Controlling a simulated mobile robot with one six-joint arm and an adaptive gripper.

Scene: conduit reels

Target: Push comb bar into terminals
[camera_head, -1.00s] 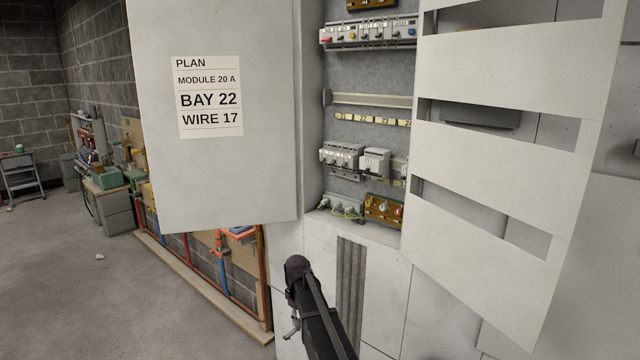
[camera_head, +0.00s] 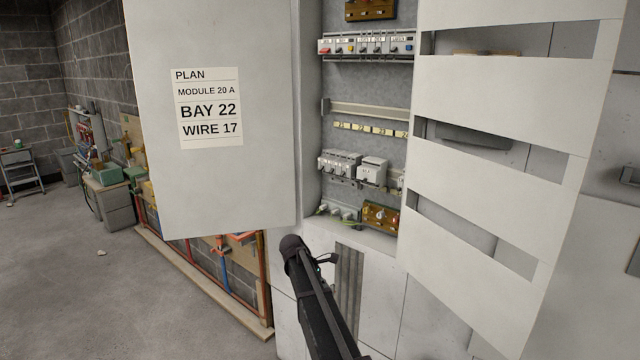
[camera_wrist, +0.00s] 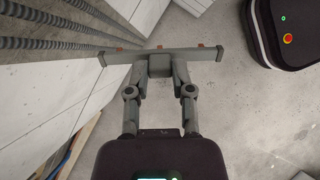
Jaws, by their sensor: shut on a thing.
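The comb bar (camera_wrist: 128,56) is a long grey bar with a few small orange teeth along its far edge. My gripper (camera_wrist: 159,70) is shut on the grey block at the bar's middle, in the wrist view. The bar lies crosswise there, above the floor and apart from the cabinet. In the head view the arm's end is low in front of the cabinet, and the bar is not clearly visible. A row of grey-white terminal modules (camera_head: 340,163) sits on the cabinet's lower rail, with a separate white module (camera_head: 372,171) to its right. Their terminal openings are too small to make out.
The open cabinet door (camera_head: 210,190) stands left, with a plan label (camera_head: 208,108). A slotted white cover panel (camera_head: 500,180) stands open at right. An empty rail (camera_head: 365,110) lies above a yellow number strip (camera_head: 370,129). A brown terminal block (camera_head: 380,216) sits at the cabinet bottom.

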